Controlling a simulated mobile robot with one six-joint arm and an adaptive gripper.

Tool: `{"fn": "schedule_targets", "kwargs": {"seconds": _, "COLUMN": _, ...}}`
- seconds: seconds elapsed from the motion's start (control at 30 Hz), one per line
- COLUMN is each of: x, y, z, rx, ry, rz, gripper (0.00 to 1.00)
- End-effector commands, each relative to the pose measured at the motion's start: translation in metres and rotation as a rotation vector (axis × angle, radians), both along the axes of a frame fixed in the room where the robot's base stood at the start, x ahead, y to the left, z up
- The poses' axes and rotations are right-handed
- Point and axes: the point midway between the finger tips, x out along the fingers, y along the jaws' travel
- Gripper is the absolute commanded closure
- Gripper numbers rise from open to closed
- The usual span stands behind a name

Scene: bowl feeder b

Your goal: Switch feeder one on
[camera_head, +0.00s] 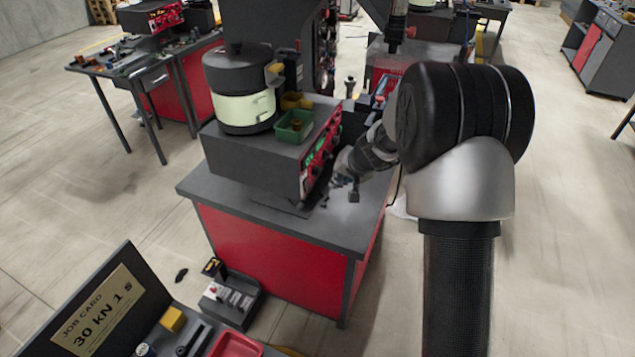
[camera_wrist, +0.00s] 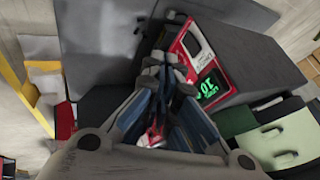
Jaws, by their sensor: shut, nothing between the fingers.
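A bowl feeder (camera_head: 243,105) with a dark top and a pale green band stands on a dark grey control box (camera_head: 250,158). The box has a red front panel (camera_head: 307,178) with green displays and knobs, facing right. My gripper (camera_head: 335,186) is shut and empty, just in front of this panel. In the wrist view my gripper's fingertips (camera_wrist: 162,62) meet beside the red panel (camera_wrist: 193,45), near a lit green display (camera_wrist: 208,88). The fingers hide part of the panel. I cannot tell whether they touch it, and no switch state or feeder number is readable.
The box stands on a grey-topped red bench (camera_head: 270,228). A green bin (camera_head: 292,133) sits on the box beside the bowl. A job card board (camera_head: 95,310) and a small switch block (camera_head: 230,298) are at lower left. The floor left of the bench is open.

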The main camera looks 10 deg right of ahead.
Motion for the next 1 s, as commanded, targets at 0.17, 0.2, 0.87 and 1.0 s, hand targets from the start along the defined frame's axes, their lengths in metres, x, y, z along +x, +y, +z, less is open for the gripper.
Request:
{"fn": "schedule_targets", "kwargs": {"seconds": 0.17, "x": 0.008, "y": 0.003, "z": -0.015, "rx": 0.000, "ry": 0.003, "rz": 0.002, "gripper": 1.00}}
{"fn": "schedule_targets", "kwargs": {"seconds": 0.2, "x": 0.012, "y": 0.005, "z": -0.020, "rx": 0.000, "ry": 0.002, "rz": 0.002, "gripper": 1.00}}
{"fn": "schedule_targets", "kwargs": {"seconds": 0.87, "x": 0.074, "y": 0.047, "z": -0.084, "rx": -0.001, "ry": 0.000, "rz": 0.003, "gripper": 1.00}}
{"fn": "schedule_targets", "kwargs": {"seconds": 1.0, "x": 0.076, "y": 0.050, "z": -0.086, "rx": 0.000, "ry": 0.000, "rz": 0.000, "gripper": 1.00}}
